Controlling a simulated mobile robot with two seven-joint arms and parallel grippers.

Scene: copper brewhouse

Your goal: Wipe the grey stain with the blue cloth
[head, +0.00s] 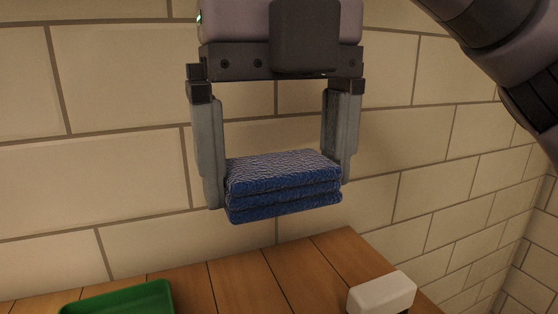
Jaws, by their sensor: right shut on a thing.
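The blue cloth (284,187) is a folded, layered, textured pad. My right gripper (277,178) points down and is shut on it, with one finger against each side. The cloth hangs level above the wooden table (240,283), clear of its surface, in front of the brick wall. The grey stain is not visible in this view. My left gripper is not in view.
A green tray (120,298) sits at the table's lower left, cut off by the picture's edge. A white block-shaped object (381,292) is at the table's right edge. Pale brick wall (100,130) rises behind the table.

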